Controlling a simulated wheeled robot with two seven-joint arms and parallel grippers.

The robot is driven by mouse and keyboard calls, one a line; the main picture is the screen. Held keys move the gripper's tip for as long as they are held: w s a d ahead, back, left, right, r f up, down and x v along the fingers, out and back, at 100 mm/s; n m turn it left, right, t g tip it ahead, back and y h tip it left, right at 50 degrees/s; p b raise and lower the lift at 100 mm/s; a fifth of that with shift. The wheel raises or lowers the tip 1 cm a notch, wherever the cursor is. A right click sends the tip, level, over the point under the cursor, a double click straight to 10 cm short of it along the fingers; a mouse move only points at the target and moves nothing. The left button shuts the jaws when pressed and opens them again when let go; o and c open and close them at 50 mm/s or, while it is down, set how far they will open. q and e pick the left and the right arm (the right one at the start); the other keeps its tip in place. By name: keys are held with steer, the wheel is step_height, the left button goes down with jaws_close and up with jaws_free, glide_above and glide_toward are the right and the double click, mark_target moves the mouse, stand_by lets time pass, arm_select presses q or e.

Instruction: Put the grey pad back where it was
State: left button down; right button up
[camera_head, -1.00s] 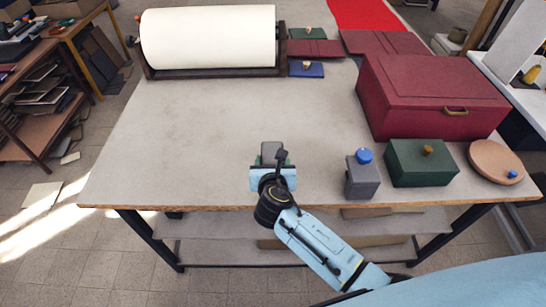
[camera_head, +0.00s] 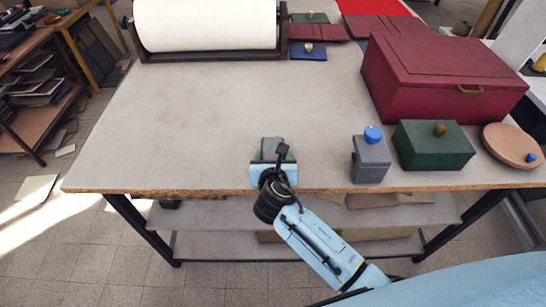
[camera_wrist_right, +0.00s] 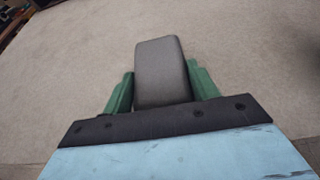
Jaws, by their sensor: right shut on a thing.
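The grey pad (camera_wrist_right: 162,72) is a small block with rounded edges, held between the green fingers of my right gripper (camera_wrist_right: 162,88) in the right wrist view. In the head view, my right gripper (camera_head: 271,150) is over the front part of the table (camera_head: 220,120), and the grey pad (camera_head: 271,144) shows at its tip. I cannot tell whether the pad touches the tabletop. My left gripper is not in view.
To the gripper's right stand a grey box with a blue knob (camera_head: 371,160), a green box (camera_head: 433,147), a round lid (camera_head: 510,146) and a large red box (camera_head: 440,80). A white roll (camera_head: 205,25) lies at the back left. The table's middle is clear.

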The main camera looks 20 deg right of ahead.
steer(key=shift+f+b, duration=0.35)
steer(key=shift+f, duration=0.25)
stand_by(0.3)
steer(key=o, duration=1.2)
steer(key=shift+c, duration=0.2)
steer(key=p+v, duration=0.2)
steer(key=v, duration=1.1)
steer(key=s+d+f+m+g+y+b, duration=0.1)
steer(key=s+f+m+g, duration=0.15)
steer(key=f, duration=0.75)
steer(key=s+d+f+m+g+y+b, duration=0.15)
steer(key=s+f+m, duration=0.25)
steer(key=f, duration=0.5)
steer(key=s+d+f+m+g+b, duration=0.1)
steer(key=s+f+m+g, duration=0.15)
steer(key=f, duration=0.75)
steer(key=s+d+f+m+g+b, duration=0.1)
steer(key=s+d+f+m, duration=0.3)
steer(key=s+f+m, duration=0.5)
steer(key=s+d+f+m+g+y+b, duration=0.1)
steer(key=s+d+f+m+g, duration=0.3)
steer(key=s+f+m, duration=0.6)
steer(key=s+d+m+b, duration=0.1)
steer(key=s, duration=0.6)
steer(key=shift+s+d+f, duration=0.2)
steer(key=shift+s+f, duration=0.05)
steer(key=shift+s, duration=0.05)
